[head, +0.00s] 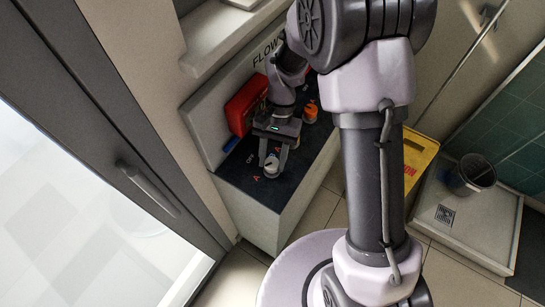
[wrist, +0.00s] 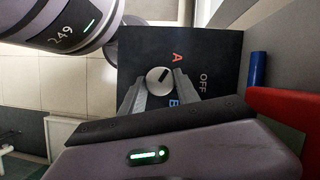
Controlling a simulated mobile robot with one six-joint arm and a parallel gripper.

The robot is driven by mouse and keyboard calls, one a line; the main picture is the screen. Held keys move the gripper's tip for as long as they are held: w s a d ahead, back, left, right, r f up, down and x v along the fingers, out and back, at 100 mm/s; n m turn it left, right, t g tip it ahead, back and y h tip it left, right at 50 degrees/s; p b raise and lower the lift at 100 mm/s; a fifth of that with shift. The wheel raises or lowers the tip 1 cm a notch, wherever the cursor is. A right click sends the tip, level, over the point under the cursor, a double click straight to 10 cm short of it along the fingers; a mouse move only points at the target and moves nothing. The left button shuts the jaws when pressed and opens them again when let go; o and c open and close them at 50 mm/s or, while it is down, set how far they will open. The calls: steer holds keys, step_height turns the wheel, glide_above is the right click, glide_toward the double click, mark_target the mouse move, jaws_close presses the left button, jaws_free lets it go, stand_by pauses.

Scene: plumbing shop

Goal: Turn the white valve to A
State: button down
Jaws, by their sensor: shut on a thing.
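The white valve (head: 271,170) is a round knob on the dark top of a grey bench, at the front end in the head view. In the wrist view the white valve (wrist: 159,79) sits between my two fingertips, with a dark mark slanting to the upper right, roughly in line with the red A (wrist: 177,58). OFF (wrist: 202,83) and a blue B (wrist: 174,103) are printed to the right and below. My gripper (head: 274,157) reaches down from above and is shut on the white valve. Its fingers hide part of the knob's sides.
An orange valve (head: 310,112) stands farther back on the bench. A red case (head: 243,107) and a blue cylinder (wrist: 258,70) are along the wall side. A glass door (head: 95,200) is on the left. A yellow sign (head: 419,157) and a bucket (head: 472,174) are on the right.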

steer(key=c, duration=0.9)
jaws_free()
steer(key=p+v, duration=0.5)
steer(key=v, duration=1.2)
steer(key=shift+r+p, duration=0.2)
steer(key=shift+p, duration=0.2)
steer(key=s+d+r+t+b, duration=0.1)
steer(key=s+d+t+b, duration=0.1)
steer(key=s+t+b, duration=0.3)
steer(key=s+d+r+t+b, duration=0.1)
steer(key=s+t+b, duration=0.4)
steer(key=s, duration=0.7)
steer(key=shift+s+d+r, duration=0.4)
steer(key=shift+r, duration=0.4)
